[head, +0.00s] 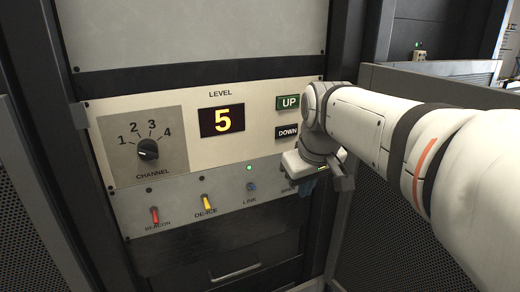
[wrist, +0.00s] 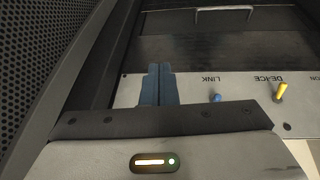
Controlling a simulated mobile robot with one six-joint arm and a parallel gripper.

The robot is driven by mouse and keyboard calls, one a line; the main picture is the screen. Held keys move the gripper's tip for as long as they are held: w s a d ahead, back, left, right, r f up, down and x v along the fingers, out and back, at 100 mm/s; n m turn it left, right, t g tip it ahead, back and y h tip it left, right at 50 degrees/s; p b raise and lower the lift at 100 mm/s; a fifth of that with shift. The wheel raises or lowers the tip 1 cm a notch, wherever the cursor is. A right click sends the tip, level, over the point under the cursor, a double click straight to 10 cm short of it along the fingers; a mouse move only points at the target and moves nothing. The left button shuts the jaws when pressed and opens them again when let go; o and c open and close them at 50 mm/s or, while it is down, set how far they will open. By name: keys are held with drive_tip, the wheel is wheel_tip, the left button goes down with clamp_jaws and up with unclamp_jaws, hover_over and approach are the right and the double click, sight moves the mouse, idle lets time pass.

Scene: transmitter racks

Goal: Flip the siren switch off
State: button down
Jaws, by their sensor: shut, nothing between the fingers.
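The siren switch is hidden behind my gripper in both views. Part of its label, starting with S, shows on the lower switch panel (head: 180,222) just left of my gripper (head: 304,188). My gripper is at the right end of this panel, in front of the siren position. In the wrist view its blue-grey fingers (wrist: 159,84) are together, with nothing between them. I cannot tell whether they touch the switch or which way it is set.
Left of my gripper are the blue link switch (head: 251,187) with a lit green lamp (head: 249,167) above it, the yellow de-ice switch (head: 207,203) and the red beacon switch (head: 155,215). Above are the channel knob (head: 148,149), a display (head: 222,120) reading 5, and UP and DOWN buttons.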

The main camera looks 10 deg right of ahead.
drive_tip(key=w+r+n+p, duration=0.1)
drive_tip(key=w+r, duration=0.4)
drive_tip(key=r, duration=0.4)
drive_tip(key=shift+a+n+t, duration=0.15)
drive_tip(key=shift+n+t, duration=0.15)
drive_tip(key=shift+t, duration=0.1)
drive_tip(key=p+x, duration=0.1)
drive_tip(key=x, duration=0.9)
